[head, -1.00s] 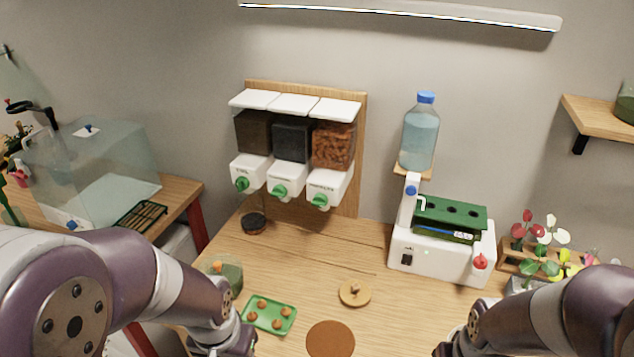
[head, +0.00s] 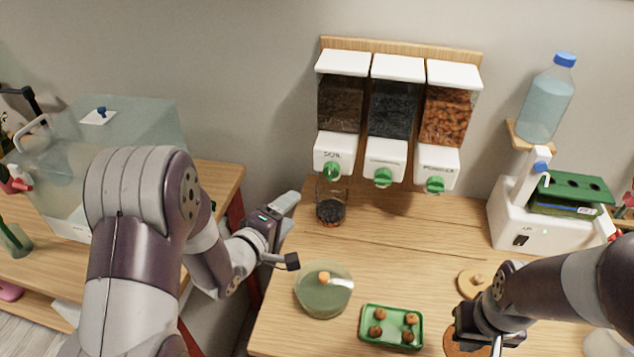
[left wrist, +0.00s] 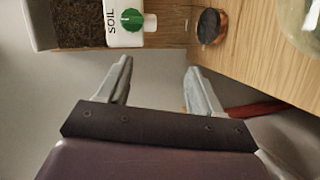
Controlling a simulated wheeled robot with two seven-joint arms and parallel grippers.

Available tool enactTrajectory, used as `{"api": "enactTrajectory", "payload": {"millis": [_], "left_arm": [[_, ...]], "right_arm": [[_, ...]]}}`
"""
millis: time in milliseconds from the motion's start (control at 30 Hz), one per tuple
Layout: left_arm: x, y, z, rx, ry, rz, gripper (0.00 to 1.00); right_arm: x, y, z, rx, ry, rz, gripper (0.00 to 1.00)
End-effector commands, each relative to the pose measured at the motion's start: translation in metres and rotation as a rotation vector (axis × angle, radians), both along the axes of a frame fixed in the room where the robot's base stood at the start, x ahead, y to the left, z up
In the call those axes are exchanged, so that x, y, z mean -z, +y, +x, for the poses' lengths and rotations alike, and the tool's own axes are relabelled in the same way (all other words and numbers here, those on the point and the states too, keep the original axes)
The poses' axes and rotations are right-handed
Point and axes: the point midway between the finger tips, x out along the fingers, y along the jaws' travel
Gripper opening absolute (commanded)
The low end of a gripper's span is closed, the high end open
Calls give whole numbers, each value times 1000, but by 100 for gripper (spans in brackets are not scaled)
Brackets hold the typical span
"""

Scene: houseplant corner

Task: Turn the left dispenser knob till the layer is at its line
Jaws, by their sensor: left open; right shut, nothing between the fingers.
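The left dispenser (head: 340,105), marked SOIL, hangs on the wall board with dark soil in its clear hopper. Its green knob (head: 332,171) is on the white front; the knob also shows in the left wrist view (left wrist: 131,20). A glass jar (head: 331,208) stands on the table below it with dark material at the bottom; I cannot make out its line. My left gripper (head: 291,230) is open and empty, left of and below the knob, apart from it; its fingers show in the left wrist view (left wrist: 158,80). My right gripper (head: 495,345) is low at the right, shut and empty.
Two more dispensers (head: 393,110) hang to the right. A round glass vessel (head: 323,291) and a green tray (head: 364,335) with several brown balls stand in front. A white machine (head: 512,232) with a water bottle (head: 546,105) is at right. The table's middle is clear.

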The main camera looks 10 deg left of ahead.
Motion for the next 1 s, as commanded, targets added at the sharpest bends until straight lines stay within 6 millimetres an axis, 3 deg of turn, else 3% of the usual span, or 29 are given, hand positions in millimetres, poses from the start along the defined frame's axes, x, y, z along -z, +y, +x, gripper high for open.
{"api": "enactTrajectory", "payload": {"millis": [100,200,633,800,1000], "left_arm": [[-7,-7,-5,25,-84,-271,66],[-14,-11,-3,43,-111,-366,66],[-17,-49,88,44,-112,-373,66],[-16,-55,105,42,-112,-372,66],[-16,-57,109,42,-112,-371,66]], "right_arm": [[7,0,0,0,0,0,0],[5,0,0,0,-1,0,0],[-11,0,0,0,-1,0,0],[-13,0,0,0,0,0,0],[-13,0,0,0,0,0,0]]}}
